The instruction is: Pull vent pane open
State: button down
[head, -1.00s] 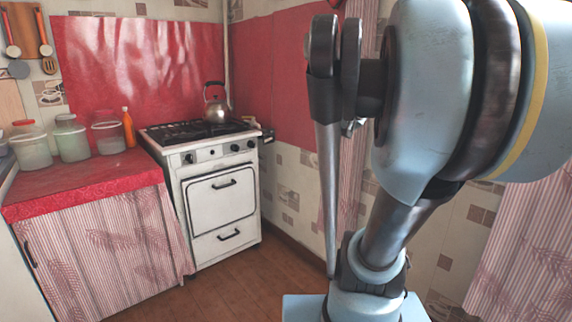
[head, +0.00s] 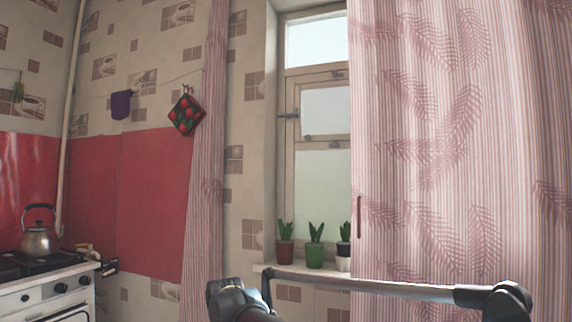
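In the head view a tall window with a pale wooden frame (head: 279,170) stands in a recess right of centre. Its small framed vent pane (head: 324,110) sits below the top pane and looks closed. A dark latch or hinge (head: 289,115) shows at the vent pane's left edge, with small dark fittings at its top and bottom. The curtain hides the window's right side. Links of my arm cross the bottom of the view, below the sill. My gripper is not in view.
A striped pink curtain (head: 450,150) hangs right of the window, a narrow one (head: 207,150) left of it. Potted plants (head: 314,250) stand on the sill (head: 290,270) below the panes. A stove (head: 40,285) with a kettle (head: 38,240) is at left.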

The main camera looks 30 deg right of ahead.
aim_at(324, 108)
jog(key=z, duration=1.5)
